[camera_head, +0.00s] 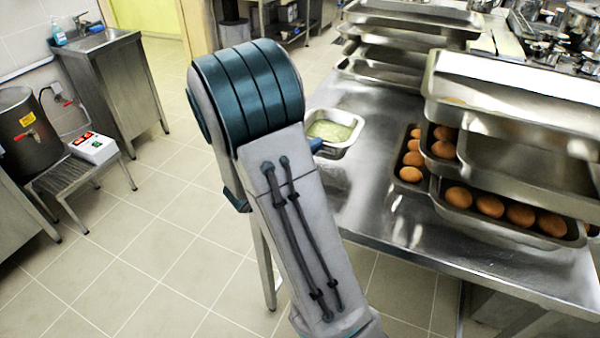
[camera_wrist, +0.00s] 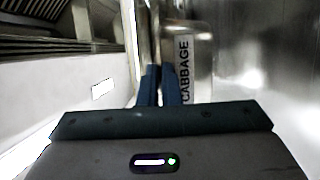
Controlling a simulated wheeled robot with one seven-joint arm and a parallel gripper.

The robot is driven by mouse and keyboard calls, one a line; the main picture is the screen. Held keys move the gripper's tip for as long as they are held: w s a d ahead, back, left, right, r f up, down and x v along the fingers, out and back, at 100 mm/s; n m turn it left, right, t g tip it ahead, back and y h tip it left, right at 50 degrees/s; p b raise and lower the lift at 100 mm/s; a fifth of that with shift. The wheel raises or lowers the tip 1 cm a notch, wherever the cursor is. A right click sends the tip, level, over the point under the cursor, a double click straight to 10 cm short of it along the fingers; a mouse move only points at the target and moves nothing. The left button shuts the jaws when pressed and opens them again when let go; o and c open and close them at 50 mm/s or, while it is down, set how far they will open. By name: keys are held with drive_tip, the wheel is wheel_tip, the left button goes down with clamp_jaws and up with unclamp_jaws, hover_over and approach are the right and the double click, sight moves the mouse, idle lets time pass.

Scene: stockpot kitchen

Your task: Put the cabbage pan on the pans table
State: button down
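The cabbage pan (camera_head: 340,151) is a small steel pan with pale green contents, at the left edge of the metal table (camera_head: 385,215) in the head view. I cannot tell whether it rests on the table or hangs just above it.
Stacked pans (camera_head: 515,165) with round brown items fill the table's right side. Empty trays (camera_head: 395,50) are stacked at the back. The table's front left is bare. A sink unit (camera_head: 105,75) and a dark pot (camera_head: 30,130) stand across the tiled floor at left.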

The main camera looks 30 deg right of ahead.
drive_tip(key=shift+s+a+f+b, duration=0.15)
drive_tip(key=shift+a+f, duration=0.55)
drive_tip(key=shift+f, duration=0.4)
drive_tip(key=shift+w+a+f+b, duration=0.1)
drive_tip(key=shift+a+f, duration=0.65)
drive_tip(key=shift+f, duration=0.3)
drive_tip(key=shift+s+a+f+b, duration=0.15)
drive_tip(key=shift+a+f, duration=0.55)
drive_tip(key=shift+f, duration=0.4)
drive_tip(key=c, duration=1.6)
unclamp_jaws()
drive_tip(key=shift+c, duration=0.2)
